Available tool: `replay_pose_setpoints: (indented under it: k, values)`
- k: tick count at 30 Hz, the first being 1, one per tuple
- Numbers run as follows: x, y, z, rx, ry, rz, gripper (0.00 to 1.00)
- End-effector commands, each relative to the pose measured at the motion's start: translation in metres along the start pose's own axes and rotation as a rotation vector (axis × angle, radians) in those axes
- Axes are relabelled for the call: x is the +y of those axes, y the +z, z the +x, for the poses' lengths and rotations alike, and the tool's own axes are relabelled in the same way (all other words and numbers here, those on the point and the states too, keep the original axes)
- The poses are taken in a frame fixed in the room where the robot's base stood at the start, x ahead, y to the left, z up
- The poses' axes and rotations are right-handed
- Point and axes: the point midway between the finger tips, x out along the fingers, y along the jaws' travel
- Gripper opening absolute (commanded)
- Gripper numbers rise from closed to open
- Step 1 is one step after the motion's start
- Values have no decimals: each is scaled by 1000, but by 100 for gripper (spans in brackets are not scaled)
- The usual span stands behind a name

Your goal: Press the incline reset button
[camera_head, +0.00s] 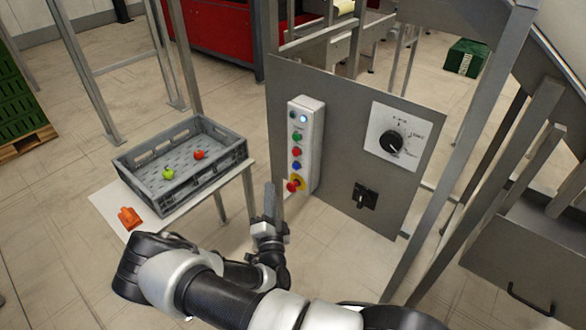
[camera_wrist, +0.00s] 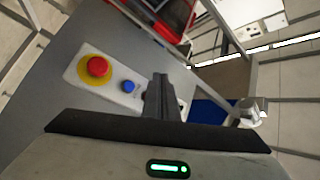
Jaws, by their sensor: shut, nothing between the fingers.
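A white control box (camera_head: 305,148) is fixed to the grey panel. It carries a lit white button (camera_head: 303,118), a green button (camera_head: 297,136), red buttons, a blue button (camera_head: 297,166) and a red emergency knob on yellow (camera_head: 293,187) at the bottom. I cannot read which one is the incline reset. My gripper (camera_head: 270,188) is shut and empty, pointing up just left of the box's lower end. In the wrist view its fingers (camera_wrist: 160,90) show beside the blue button (camera_wrist: 128,86), past the red knob (camera_wrist: 97,67); they hide the box's other buttons.
A black rotary dial (camera_head: 391,142) and a dark switch (camera_head: 365,195) are on the same panel, to the right. A grey crate (camera_head: 185,185) with a green and a red fruit stands on a white table (camera_head: 110,205). Metal legs flank the panel.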

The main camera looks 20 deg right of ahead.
Motion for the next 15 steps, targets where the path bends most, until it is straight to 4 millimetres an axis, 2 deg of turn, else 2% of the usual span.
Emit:
replay_pose_setpoints:
  k: [3, 15]
  values:
    - [2, 4, -1, -17, -6, -14, 0]
    - [5, 1, 2, -13, -4, -12, 0]
